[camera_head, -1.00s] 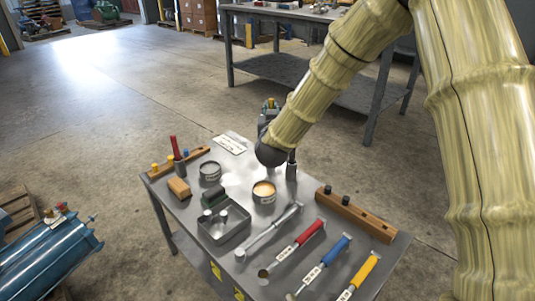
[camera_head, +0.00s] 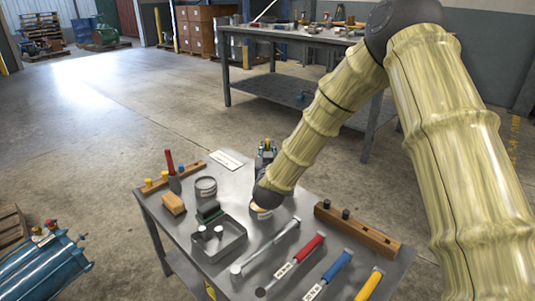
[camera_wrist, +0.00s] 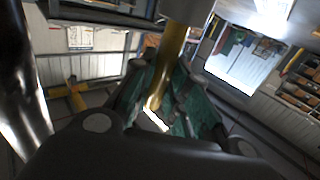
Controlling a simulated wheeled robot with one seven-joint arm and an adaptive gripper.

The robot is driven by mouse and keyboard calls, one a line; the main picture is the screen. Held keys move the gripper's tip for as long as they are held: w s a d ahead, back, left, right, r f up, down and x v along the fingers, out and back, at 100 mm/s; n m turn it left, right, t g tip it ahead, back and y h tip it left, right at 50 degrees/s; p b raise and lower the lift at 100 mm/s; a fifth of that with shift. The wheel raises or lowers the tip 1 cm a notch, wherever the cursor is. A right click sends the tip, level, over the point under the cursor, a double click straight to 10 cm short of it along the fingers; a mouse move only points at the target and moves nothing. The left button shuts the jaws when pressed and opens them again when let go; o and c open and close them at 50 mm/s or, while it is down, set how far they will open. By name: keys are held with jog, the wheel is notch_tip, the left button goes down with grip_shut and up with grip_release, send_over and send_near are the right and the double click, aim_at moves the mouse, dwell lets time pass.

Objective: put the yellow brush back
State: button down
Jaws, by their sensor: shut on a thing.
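My gripper (camera_head: 267,150) is over the far middle of the grey workbench (camera_head: 215,277), partly hidden by my arm. In the wrist view its jaws (camera_wrist: 160,100) are shut on the yellow brush, whose yellow handle (camera_wrist: 172,55) runs up from between the fingers to a grey part at the top edge. The brush's bristles cannot be made out. In the head view the held brush is hardly visible. A wooden rack (camera_head: 195,170) at the far left of the bench holds yellow and blue pegs; a red-handled tool (camera_head: 170,162) stands by it.
A second wooden rack (camera_head: 357,231) is at right. Red, blue and yellow-handled tools (camera_head: 369,285) lie in front. Another table (camera_head: 340,38) stands behind.

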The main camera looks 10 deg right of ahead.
jog(key=c, duration=1.4)
grip_release()
jog(key=shift+s+a+r, duration=0.1)
jog(key=shift+s, duration=0.15)
jog(key=s+p, duration=0.1)
jog(key=s, duration=0.2)
jog(key=s+a+p, duration=0.1)
jog(key=s, duration=0.3)
jog(key=s+a+p, duration=0.1)
jog(key=s, duration=0.3)
jog(key=shift+s+a+p, duration=0.1)
jog(key=shift+s+p, duration=0.05)
jog(key=shift+p, duration=0.2)
